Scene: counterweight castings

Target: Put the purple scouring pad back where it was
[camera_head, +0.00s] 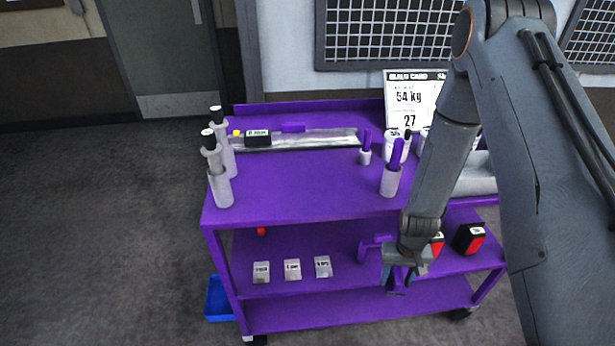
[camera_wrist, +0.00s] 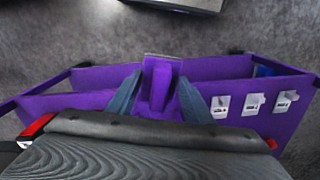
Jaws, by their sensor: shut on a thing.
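My gripper (camera_head: 403,280) points down in front of the purple cart's lower part, at the right. Its two blue-grey fingers are shut on a purple piece, which I take to be the scouring pad (camera_wrist: 161,82); it has a pale grey edge at its far end. In the head view only a little purple shows between and below the fingers (camera_head: 397,290). Whether the piece touches the cart cannot be told.
The purple cart (camera_head: 300,190) bears grey cylinders (camera_head: 221,188) at its left and cups with purple handles (camera_head: 391,180) at its right. The middle shelf holds three small labelled blocks (camera_head: 292,270), a purple upright piece (camera_head: 372,246) and a black-and-red box (camera_head: 468,239). A sign (camera_head: 408,97) stands behind.

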